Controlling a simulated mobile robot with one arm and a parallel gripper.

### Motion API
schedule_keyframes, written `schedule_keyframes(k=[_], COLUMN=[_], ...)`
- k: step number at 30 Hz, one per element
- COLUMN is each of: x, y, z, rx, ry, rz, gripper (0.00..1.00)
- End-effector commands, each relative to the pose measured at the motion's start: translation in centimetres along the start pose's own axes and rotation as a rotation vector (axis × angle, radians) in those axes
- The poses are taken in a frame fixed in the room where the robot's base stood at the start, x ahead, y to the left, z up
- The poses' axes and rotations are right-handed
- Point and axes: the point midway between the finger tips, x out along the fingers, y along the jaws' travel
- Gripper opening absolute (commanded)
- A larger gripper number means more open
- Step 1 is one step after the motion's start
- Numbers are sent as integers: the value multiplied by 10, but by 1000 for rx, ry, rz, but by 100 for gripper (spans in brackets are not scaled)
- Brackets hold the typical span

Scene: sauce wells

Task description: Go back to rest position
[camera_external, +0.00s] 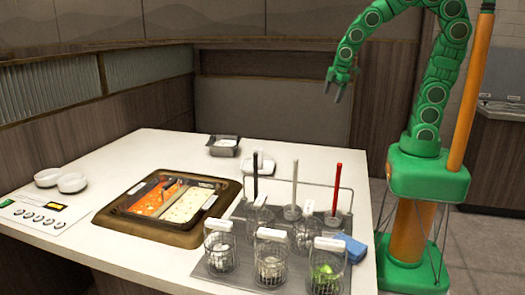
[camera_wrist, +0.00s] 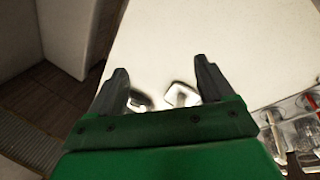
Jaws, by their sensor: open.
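My gripper (camera_external: 339,87) is raised high above the right part of the white table, with its fingers pointing down. It is open and empty, apart from everything. In the wrist view my gripper (camera_wrist: 163,80) shows two dark, spread fingers over the bare table top. My green arm bends over from the right side of the external view.
The white table (camera_external: 130,165) carries a sauce well (camera_external: 165,235) with orange and pale fillings. A metal tray (camera_external: 280,277) holds several wire baskets. A small metal container (camera_external: 223,151), a white dish (camera_external: 258,165), a blue sponge (camera_external: 350,247) and white bowls (camera_external: 72,183) also stand there.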

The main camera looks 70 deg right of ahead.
Motion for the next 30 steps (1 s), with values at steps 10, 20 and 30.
schedule_keyframes(k=[10,20,30], x=[-37,-73,-78], y=[-120,-178,-186], z=[39,92,100], rx=[315,654,707], ry=[-88,-244,-271], rz=[-267,-334,-341], gripper=[81,81,81])
